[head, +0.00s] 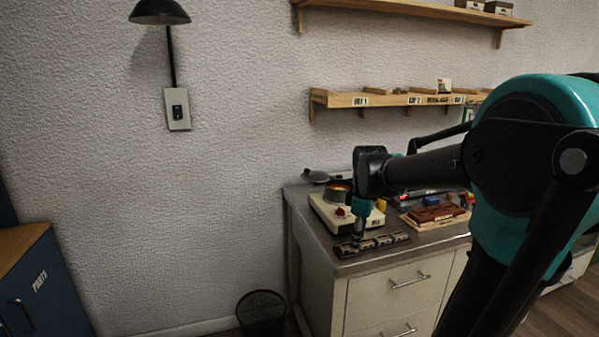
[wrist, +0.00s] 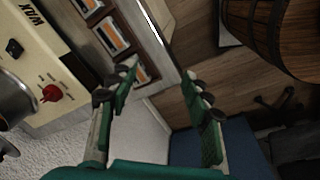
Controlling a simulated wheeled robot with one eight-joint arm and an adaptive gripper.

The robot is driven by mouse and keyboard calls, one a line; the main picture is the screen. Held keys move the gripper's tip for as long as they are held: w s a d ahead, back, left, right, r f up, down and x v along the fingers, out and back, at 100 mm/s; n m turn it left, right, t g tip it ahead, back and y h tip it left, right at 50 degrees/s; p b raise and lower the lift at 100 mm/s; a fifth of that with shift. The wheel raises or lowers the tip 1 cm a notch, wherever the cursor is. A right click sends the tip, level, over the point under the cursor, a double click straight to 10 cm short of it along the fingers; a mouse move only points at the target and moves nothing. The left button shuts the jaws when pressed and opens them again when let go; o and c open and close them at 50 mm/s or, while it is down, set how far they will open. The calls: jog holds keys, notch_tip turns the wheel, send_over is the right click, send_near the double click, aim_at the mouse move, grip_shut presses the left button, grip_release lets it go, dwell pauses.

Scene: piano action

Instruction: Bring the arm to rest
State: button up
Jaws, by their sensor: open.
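My arm reaches from the right of the head view over the workbench (head: 317,250). My gripper (head: 357,242) points down above the front left part of the bench. In the wrist view my gripper (wrist: 163,78) shows two spread fingers with nothing between them. A dark tray (head: 385,242) with several labelled compartments lies just under the fingers, near the bench's front edge. The same tray (wrist: 113,33) shows beyond the left finger in the wrist view. I cannot tell whether a fingertip touches it.
A cream warmer (head: 330,212) with a red knob and a pot stands close behind my gripper. A wooden board (head: 440,222) with a red-brown block lies to the right. Wall shelves (head: 380,98) hang above. A bin (head: 262,308) and blue cabinet (head: 40,285) stand left.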

jog(key=s+d+f+m+t, duration=0.2)
jog(key=s+f+m, duration=1.1)
jog(key=s+f, duration=0.2)
jog(key=shift+s+t, duration=0.15)
jog(key=shift+t, duration=0.15)
jog(key=shift+c, duration=0.5)
